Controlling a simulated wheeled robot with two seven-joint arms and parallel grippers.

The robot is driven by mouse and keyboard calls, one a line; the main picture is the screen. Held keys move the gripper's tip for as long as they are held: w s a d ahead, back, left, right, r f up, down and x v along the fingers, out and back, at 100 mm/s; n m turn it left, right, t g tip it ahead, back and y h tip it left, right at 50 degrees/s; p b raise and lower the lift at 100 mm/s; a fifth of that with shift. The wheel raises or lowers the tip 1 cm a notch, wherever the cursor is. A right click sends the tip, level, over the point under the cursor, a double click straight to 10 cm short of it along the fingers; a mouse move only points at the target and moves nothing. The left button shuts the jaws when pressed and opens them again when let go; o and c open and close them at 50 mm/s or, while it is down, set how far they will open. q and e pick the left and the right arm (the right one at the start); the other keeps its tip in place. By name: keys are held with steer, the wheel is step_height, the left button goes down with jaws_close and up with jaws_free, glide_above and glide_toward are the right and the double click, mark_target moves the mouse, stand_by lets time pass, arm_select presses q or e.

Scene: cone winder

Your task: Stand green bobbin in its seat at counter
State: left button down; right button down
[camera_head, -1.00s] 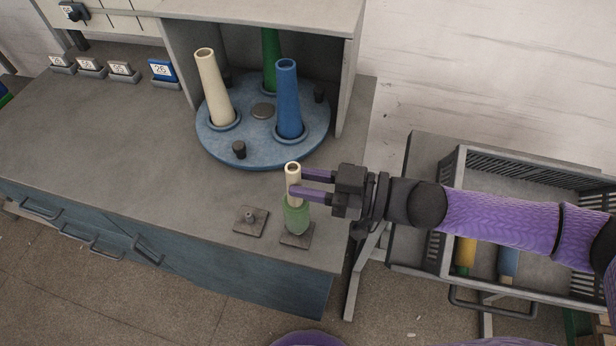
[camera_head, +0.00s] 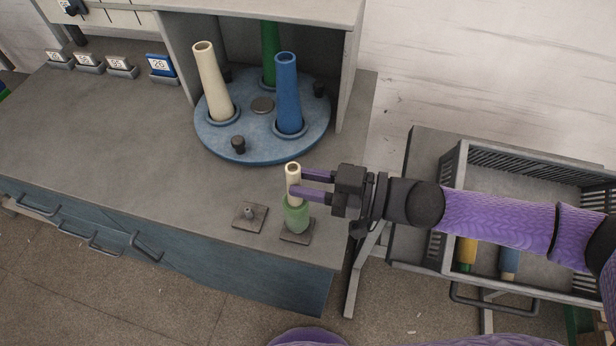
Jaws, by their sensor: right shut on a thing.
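The green bobbin (camera_head: 297,214), pale green yarn on a cream tube, stands upright over a square grey seat (camera_head: 297,237) near the counter's front right corner. Whether it is fully down on the seat's peg, I cannot tell. My right gripper (camera_head: 297,182) comes in from the right and is shut on the cream tube above the yarn. A second square seat (camera_head: 250,216) with a bare short peg is just left of it. The counter (camera_head: 130,165) is grey. My left gripper is not in view.
A blue turntable (camera_head: 262,150) holds cream (camera_head: 212,80), blue (camera_head: 287,95) and green (camera_head: 270,55) cones at the back, with dark pegs between. A grey crate (camera_head: 452,200) with yellow and blue bobbins stands right. Number cards line the counter's back left.

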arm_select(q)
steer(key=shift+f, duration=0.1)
arm_select(e)
steer(key=shift+f, duration=0.2)
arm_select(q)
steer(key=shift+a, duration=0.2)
arm_select(e)
steer(key=shift+c, duration=1.9)
jaws_free()
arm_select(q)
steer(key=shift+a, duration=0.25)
arm_select(e)
steer(key=shift+d, duration=0.1)
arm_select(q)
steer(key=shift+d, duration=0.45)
arm_select(e)
steer(key=v, duration=0.9)
steer(key=shift+d, duration=0.4)
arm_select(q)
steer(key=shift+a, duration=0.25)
arm_select(e)
steer(key=shift+s+r, duration=0.1)
